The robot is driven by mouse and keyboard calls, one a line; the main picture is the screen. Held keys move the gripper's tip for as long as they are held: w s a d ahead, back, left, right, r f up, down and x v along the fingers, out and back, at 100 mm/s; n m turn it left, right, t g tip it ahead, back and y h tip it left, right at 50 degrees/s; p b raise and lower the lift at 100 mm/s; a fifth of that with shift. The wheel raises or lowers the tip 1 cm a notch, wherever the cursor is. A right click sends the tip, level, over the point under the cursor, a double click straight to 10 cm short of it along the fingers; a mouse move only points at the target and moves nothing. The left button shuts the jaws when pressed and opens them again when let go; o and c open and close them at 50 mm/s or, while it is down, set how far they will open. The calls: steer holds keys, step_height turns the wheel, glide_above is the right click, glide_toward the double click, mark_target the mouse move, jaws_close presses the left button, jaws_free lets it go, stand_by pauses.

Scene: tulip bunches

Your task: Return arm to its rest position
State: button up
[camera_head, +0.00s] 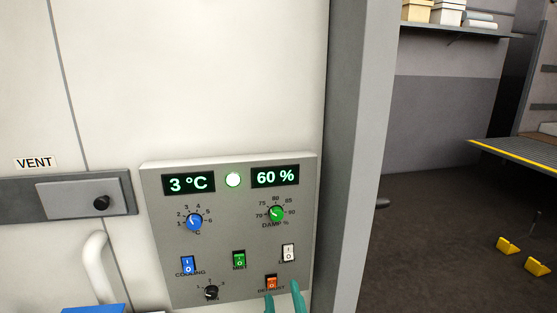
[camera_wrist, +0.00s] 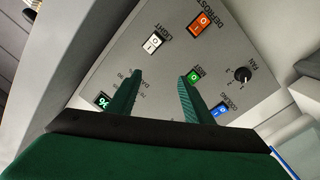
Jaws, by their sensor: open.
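My gripper (camera_head: 283,299) shows at the bottom edge of the head view, in front of the lower right part of a grey control panel (camera_head: 235,215). Its two green fingers are apart with nothing between them. They also show in the wrist view (camera_wrist: 160,77), pointing at the panel (camera_wrist: 170,50), which appears upside down there. Whether the fingertips touch the panel cannot be told. The orange defrost switch (camera_head: 271,283) is just above one fingertip. The rest of my arm is out of the head view.
A white pipe handle (camera_head: 96,265) and a vent slider (camera_head: 85,198) are left. A grey post (camera_head: 358,150) stands right. Beyond are a shelf (camera_head: 460,31), yellow floor blocks (camera_head: 508,245) and open floor.

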steer(key=s+a+f+m+g+h, duration=0.1)
steer(key=s+f+m+h, duration=0.4)
steer(key=s+f, duration=1.2)
steer(key=s+f+m+y, duration=0.1)
steer(key=s+f, duration=0.1)
steer(key=s, duration=0.8)
steer(key=s+f+m+g+y, duration=0.1)
steer(key=s+f+m, duration=0.1)
steer(key=s, duration=0.8)
steer(key=shift+s+f+y, duration=0.15)
steer(key=shift+f+y, duration=0.25)
steer(key=shift+f, duration=0.4)
